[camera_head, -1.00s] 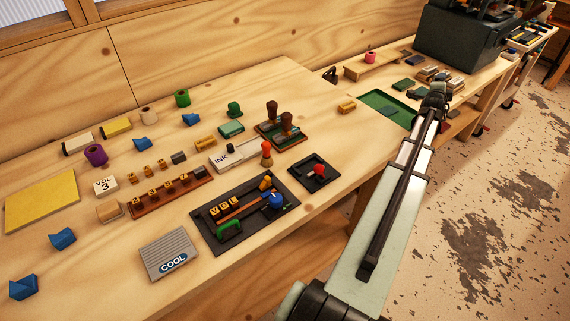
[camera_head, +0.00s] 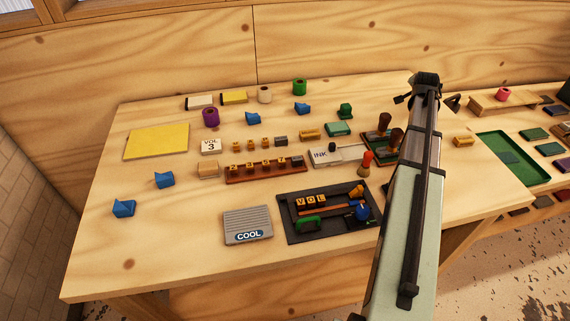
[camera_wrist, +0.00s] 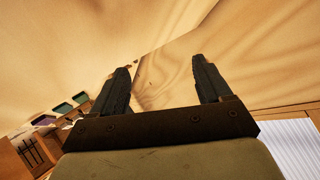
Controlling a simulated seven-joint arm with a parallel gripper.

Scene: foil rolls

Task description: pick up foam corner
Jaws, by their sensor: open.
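Several small blue angular pieces that look like foam corners lie on the wooden table. One (camera_head: 123,208) is at the front left, one (camera_head: 165,179) is just behind it, one (camera_head: 253,117) is near the back, and one (camera_head: 302,108) is to the right of that. My gripper (camera_wrist: 160,70) is open in the wrist view, with nothing between its fingers. In the head view my arm reaches up at the right side, with its end above the table's back right, well apart from the blue pieces. No blue piece shows in the wrist view.
A yellow sheet (camera_head: 157,142) lies at the left. A grey COOL box (camera_head: 247,225), a black tray (camera_head: 290,226) and a rail of number blocks (camera_head: 235,177) fill the middle.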

